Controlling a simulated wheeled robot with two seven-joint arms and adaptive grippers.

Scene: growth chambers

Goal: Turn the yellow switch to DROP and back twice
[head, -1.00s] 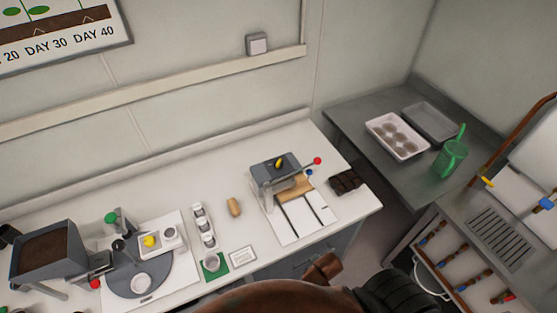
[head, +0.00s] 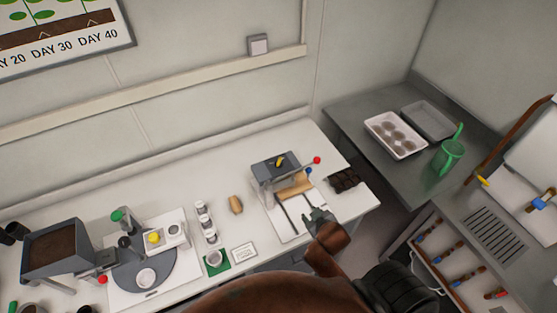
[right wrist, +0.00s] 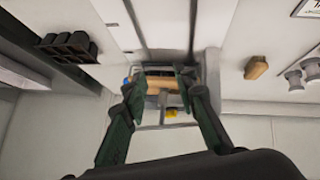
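The yellow switch (head: 280,161) sits on top of a grey box-shaped device (head: 266,170) on the white counter. It also shows in the right wrist view as a small yellow spot (right wrist: 171,113) beyond the fingertips. I cannot read any DROP marking. My right gripper (head: 318,213) is over the white panels in front of the device, lower right of the switch and apart from it. In the right wrist view its two green fingers (right wrist: 158,85) are spread with nothing between them. My left gripper is not in view.
A lever with a red knob (head: 317,160) sticks out right of the device, near a blue knob (head: 308,171). Dark pots (head: 344,180) stand right of it. A tan object (head: 236,204) and small white jars (head: 206,222) stand left. The counter behind the device is clear.

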